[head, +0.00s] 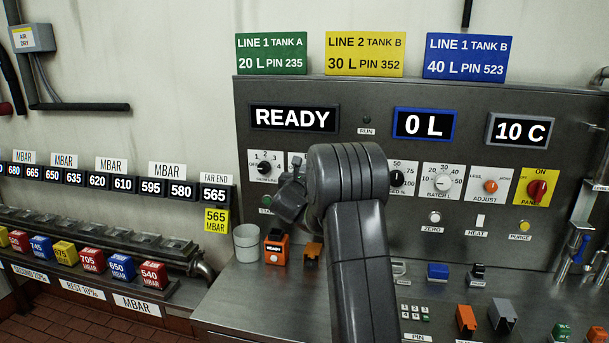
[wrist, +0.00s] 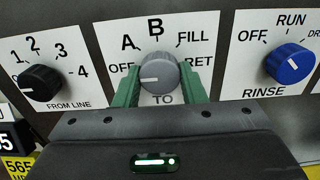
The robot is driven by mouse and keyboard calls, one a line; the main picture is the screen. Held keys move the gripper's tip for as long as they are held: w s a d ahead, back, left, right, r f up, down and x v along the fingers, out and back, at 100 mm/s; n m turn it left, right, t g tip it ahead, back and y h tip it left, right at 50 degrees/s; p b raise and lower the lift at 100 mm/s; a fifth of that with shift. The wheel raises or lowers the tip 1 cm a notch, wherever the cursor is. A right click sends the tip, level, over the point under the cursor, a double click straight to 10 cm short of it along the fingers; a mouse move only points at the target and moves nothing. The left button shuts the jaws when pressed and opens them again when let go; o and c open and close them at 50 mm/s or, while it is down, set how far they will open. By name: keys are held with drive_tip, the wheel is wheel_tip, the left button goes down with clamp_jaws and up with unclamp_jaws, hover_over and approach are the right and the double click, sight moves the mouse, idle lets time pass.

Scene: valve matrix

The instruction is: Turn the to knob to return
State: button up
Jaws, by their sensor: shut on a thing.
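The grey TO knob (wrist: 158,76) is in the middle of the wrist view, on a white plate marked OFF, A, B, FILL and RET. Its white pointer line points left, toward the OFF side. My gripper (wrist: 160,92) has its two green fingers on the left and right of the knob and is shut on it. In the head view my arm and gripper (head: 290,195) cover most of the TO plate, and the knob is hidden there.
The black FROM LINE knob (wrist: 40,83) is close on the left and the blue RINSE knob (wrist: 290,64) on the right. The steel panel (head: 440,90) shows READY, 0 L and 10 C.

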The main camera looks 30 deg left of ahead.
drive_tip(key=shift+f+m+b, duration=0.15)
drive_tip(key=shift+m+b, duration=0.15)
drive_tip(key=shift+b, duration=0.5)
drive_tip(key=m+b, duration=3.4)
drive_tip(key=m, duration=0.1)
drive_tip(key=shift+r+b, duration=0.2)
drive_tip(key=shift+b, duration=0.15)
drive_tip(key=shift+m, duration=0.3)
